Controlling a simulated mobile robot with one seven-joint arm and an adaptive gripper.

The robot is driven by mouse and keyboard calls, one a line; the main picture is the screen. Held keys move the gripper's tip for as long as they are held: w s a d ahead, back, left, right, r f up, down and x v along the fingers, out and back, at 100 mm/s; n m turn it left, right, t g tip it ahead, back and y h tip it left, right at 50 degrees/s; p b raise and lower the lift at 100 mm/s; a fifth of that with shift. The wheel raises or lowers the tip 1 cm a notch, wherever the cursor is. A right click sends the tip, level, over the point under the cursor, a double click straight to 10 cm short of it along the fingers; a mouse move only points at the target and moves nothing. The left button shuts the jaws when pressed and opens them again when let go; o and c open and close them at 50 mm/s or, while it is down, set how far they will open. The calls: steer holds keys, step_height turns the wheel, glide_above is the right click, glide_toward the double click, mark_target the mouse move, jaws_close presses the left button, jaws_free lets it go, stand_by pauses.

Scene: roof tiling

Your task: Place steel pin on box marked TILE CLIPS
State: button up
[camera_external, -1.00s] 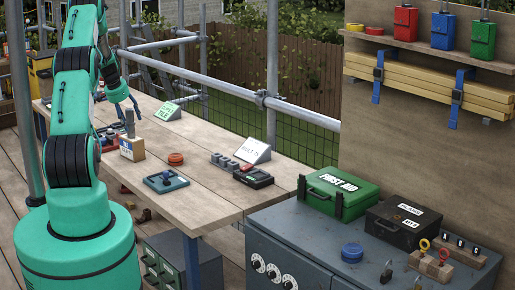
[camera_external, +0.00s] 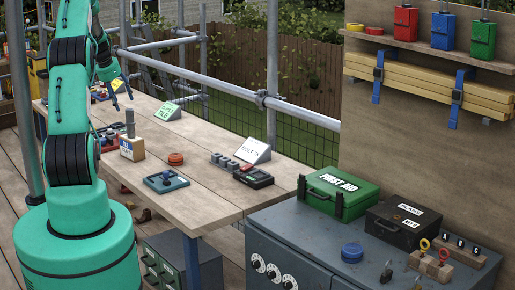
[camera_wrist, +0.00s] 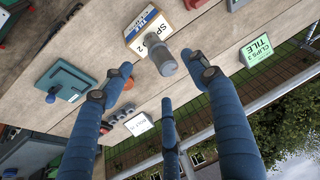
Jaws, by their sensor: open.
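The steel pin, a grey cylinder (camera_external: 130,123), stands upright on a small wooden box (camera_external: 132,150) with a blue and white label. My gripper (camera_external: 121,100) is open and empty above the bench, behind and above the pin. Its three blue fingers (camera_wrist: 163,85) are spread, apart from the pin.
The wooden bench (camera_external: 205,185) also holds an orange disc (camera_external: 176,159), a teal tray (camera_external: 166,181), grey cylinders, a white sign (camera_external: 253,151) and a dark device (camera_external: 253,177). Scaffold rails run behind. Bare planks lie between the pin's box and the green sign.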

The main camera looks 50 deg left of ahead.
steer(key=shift+s+d+r, duration=0.1)
steer(key=shift+s+r, duration=0.1)
steer(key=shift+r, duration=0.35)
stand_by(0.7)
